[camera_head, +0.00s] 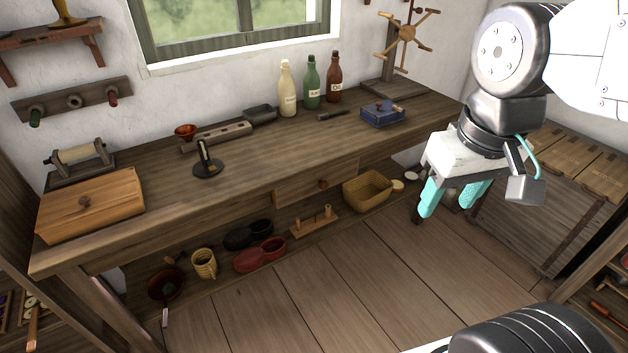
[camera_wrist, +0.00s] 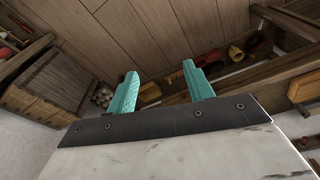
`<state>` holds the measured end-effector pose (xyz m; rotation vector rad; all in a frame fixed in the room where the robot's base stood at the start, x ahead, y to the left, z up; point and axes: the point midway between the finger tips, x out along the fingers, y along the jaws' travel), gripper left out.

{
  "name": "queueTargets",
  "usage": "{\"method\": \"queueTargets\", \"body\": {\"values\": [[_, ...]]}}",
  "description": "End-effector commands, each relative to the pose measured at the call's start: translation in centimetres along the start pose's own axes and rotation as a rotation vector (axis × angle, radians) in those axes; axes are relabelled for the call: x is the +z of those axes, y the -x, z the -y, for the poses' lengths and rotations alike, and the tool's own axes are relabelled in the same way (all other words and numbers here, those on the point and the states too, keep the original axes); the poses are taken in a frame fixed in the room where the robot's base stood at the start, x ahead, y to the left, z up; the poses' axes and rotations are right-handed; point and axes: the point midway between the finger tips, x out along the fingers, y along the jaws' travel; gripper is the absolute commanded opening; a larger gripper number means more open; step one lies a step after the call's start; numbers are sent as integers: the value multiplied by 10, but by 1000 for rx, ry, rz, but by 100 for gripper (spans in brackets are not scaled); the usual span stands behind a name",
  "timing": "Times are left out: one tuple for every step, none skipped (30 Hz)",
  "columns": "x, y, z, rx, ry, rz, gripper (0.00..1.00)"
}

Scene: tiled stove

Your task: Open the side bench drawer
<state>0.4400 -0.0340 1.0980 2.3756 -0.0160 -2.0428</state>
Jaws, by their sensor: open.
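The wooden side bench (camera_head: 250,170) runs along the wall under the window in the head view. Its drawer (camera_head: 298,188) is set in the front edge below the top, with a small round brown knob (camera_head: 323,184). The drawer looks shut. My gripper (camera_head: 446,208) hangs to the right of the drawer, past the basket, with its teal fingers pointing down. It is apart from the knob. In the wrist view the fingers (camera_wrist: 160,72) are spread with nothing between them. I cannot make out the drawer knob clearly in the wrist view.
A wicker basket (camera_head: 367,190) and a small peg rack (camera_head: 314,222) stand below the bench near the drawer. Bottles (camera_head: 311,84) and a blue box (camera_head: 383,113) stand on top. A wooden chest (camera_head: 530,215) is at the right. The plank floor (camera_head: 370,275) in front is clear.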

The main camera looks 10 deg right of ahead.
Motion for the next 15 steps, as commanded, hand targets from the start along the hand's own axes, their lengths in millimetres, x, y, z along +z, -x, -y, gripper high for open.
{"method": "queueTargets", "body": {"values": [[-15, -5, -2, 8, -1, -16, 52], [-27, -9, -4, 14, 2, -35, 52], [-45, -15, -6, 23, 6, -63, 52], [-60, -20, -8, 29, 11, -88, 52], [-76, -26, -10, 36, 16, -115, 52], [-98, -35, -12, 45, 25, -152, 52], [-115, -42, -14, 51, 32, -181, 52], [-132, -49, -15, 57, 40, -211, 52], [-153, -59, -17, 64, 52, -251, 52], [-169, -66, -18, 68, 60, -281, 52], [-184, -75, -20, 72, 70, -311, 52], [-204, -86, -21, 76, 82, -350, 52], [-219, -94, -22, 78, 92, -381, 52], [-233, -104, -23, 79, 102, -410, 52], [-251, -116, -24, 80, 116, -450, 52]]}}
